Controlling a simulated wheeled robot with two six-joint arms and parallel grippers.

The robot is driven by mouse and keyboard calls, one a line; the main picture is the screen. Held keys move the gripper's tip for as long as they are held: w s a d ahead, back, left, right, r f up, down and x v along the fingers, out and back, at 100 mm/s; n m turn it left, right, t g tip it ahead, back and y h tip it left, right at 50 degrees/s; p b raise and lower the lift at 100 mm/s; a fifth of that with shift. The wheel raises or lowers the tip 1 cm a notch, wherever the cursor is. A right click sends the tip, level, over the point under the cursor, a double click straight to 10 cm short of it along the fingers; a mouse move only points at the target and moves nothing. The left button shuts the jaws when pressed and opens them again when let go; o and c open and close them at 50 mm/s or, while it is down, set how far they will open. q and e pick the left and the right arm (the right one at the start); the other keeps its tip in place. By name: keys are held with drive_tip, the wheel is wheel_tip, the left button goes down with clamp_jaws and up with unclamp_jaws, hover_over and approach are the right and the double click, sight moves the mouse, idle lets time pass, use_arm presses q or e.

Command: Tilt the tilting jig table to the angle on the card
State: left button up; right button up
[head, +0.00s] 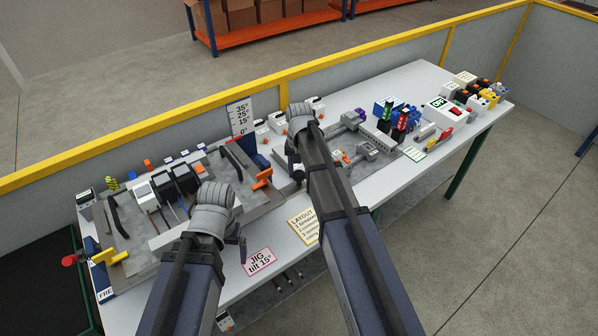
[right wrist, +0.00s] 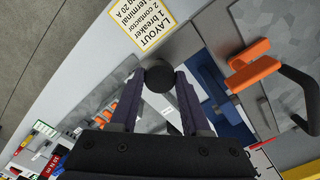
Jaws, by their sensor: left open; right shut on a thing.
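The tilting jig table (head: 160,236) is a grey plate with black handles and several devices on it, left of centre in the head view. A white angle scale (head: 240,117) marked 0°, 15°, 25° and 35° stands at its far right corner. I cannot read the table's present angle. The pink card (head: 260,262) reads "JIG tilt 15°". My right gripper (head: 296,172) is beside the table's right end; in the right wrist view it is shut on a round black knob (right wrist: 160,78). My left gripper (head: 238,251) is open, over the table's front edge near the card.
A yellow layout card (head: 303,227) lies at the bench front. Several terminals and parts crowd the bench's right half. A yellow-topped partition (head: 350,62) runs behind.

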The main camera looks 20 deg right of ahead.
clamp_jaws()
idle(0.8)
